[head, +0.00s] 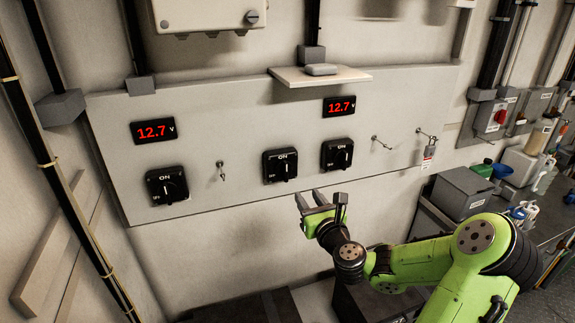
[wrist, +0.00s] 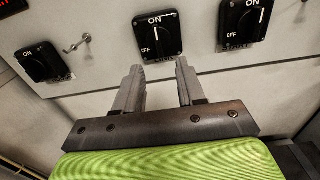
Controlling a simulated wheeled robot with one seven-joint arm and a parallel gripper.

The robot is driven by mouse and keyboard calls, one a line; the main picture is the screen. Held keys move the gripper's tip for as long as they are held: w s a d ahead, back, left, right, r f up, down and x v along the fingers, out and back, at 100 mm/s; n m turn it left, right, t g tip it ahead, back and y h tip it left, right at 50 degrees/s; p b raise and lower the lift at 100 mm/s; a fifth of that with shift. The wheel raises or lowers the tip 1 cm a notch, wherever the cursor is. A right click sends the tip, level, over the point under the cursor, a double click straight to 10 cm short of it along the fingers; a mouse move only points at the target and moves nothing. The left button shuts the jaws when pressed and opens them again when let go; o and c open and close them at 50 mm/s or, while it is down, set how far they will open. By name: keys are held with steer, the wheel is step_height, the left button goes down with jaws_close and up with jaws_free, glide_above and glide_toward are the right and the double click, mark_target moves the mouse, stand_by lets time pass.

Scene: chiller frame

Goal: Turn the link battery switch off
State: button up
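Three black rotary switches sit on the grey wall panel. The left switch (head: 167,186) stands apart; the middle switch (head: 280,166) and right switch (head: 337,154) are close together. Their small labels are too blurred for me to tell which is the link battery switch. In the wrist view, the middle switch (wrist: 157,36) and right switch (wrist: 245,24) have upright handles pointing to ON; the left switch (wrist: 43,62) is at the side. My gripper (head: 310,196) is open and empty, below and apart from the middle and right switches. Its fingers also show in the wrist view (wrist: 157,76).
Two red 12.7 V displays (head: 154,130) (head: 340,106) sit above the switches. A small shelf (head: 340,79) juts out above. Hooks (head: 221,172) and a hanging padlock (head: 429,153) are on the panel. A grey box (head: 462,193) and bottles stand at right.

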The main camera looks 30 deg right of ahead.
mark_target(287, 169)
steer(key=p+x, duration=0.1)
steer(key=x, duration=0.3)
steer(key=p+x, duration=0.1)
steer(key=x, duration=0.9)
steer(key=shift+w+a+r+p, duration=0.1)
steer(key=shift+w+a+p, duration=0.2)
steer(key=shift+w+p, duration=0.1)
steer(key=shift+w+d, duration=0.15)
steer(key=shift+w, duration=0.1)
jaws_close()
